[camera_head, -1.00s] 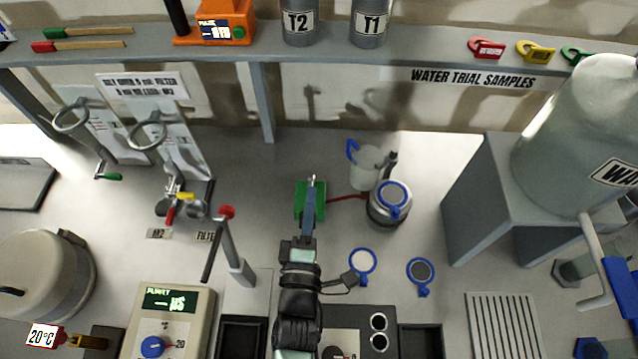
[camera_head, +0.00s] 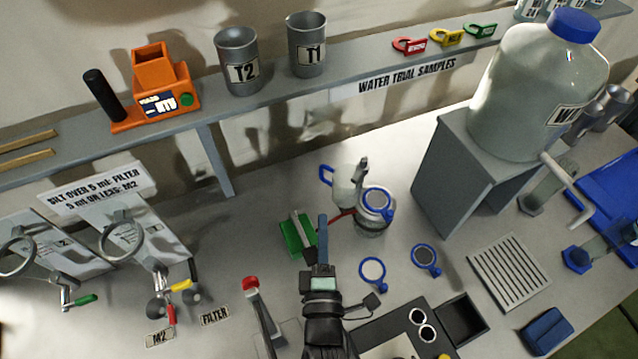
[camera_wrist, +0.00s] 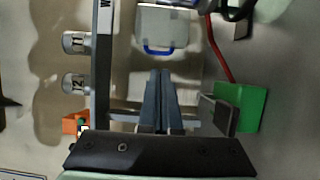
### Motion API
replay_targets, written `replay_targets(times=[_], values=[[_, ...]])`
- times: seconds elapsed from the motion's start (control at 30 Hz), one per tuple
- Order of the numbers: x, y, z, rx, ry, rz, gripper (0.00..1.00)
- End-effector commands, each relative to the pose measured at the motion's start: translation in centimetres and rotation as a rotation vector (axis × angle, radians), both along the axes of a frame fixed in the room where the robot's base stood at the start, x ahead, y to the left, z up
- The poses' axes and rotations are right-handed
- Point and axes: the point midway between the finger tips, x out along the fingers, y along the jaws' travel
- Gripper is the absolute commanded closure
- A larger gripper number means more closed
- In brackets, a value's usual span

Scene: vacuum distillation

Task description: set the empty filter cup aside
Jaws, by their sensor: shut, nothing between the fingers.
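A pale, translucent cup with a blue handle (camera_head: 345,190) stands on the bench, up and right of my gripper in the head view. The same cup shows at the top of the wrist view (camera_wrist: 162,27), its handle towards my fingers. A round filter vessel with a blue-rimmed disc on top (camera_head: 374,222) stands just right of it and partly overlaps it. I cannot tell which is the filter cup. My gripper (camera_head: 322,246) is shut and empty, apart from both. The closed fingers also show in the wrist view (camera_wrist: 161,76).
A green block with a grey top (camera_head: 293,237) sits close left of my gripper; a red tube (camera_head: 340,216) runs near it. Two blue-rimmed discs (camera_head: 372,273) (camera_head: 424,258) lie to the right. A shelf (camera_head: 370,70) crosses behind. Bare bench lies left of the grey stand (camera_head: 455,170).

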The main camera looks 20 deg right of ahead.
Motion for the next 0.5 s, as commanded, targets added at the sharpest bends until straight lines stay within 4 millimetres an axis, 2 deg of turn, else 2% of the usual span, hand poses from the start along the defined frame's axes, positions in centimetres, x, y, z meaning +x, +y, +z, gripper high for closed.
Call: replay_targets(times=[0.03,0.3,0.5], values=[[1.1,-0.4,0.3,-0.002,-0.002,0.001,1.00],[5.5,-2.1,0.3,0.000,-0.002,0.002,1.00],[7.8,-3.0,0.2,0.000,0.000,0.001,1.00]])
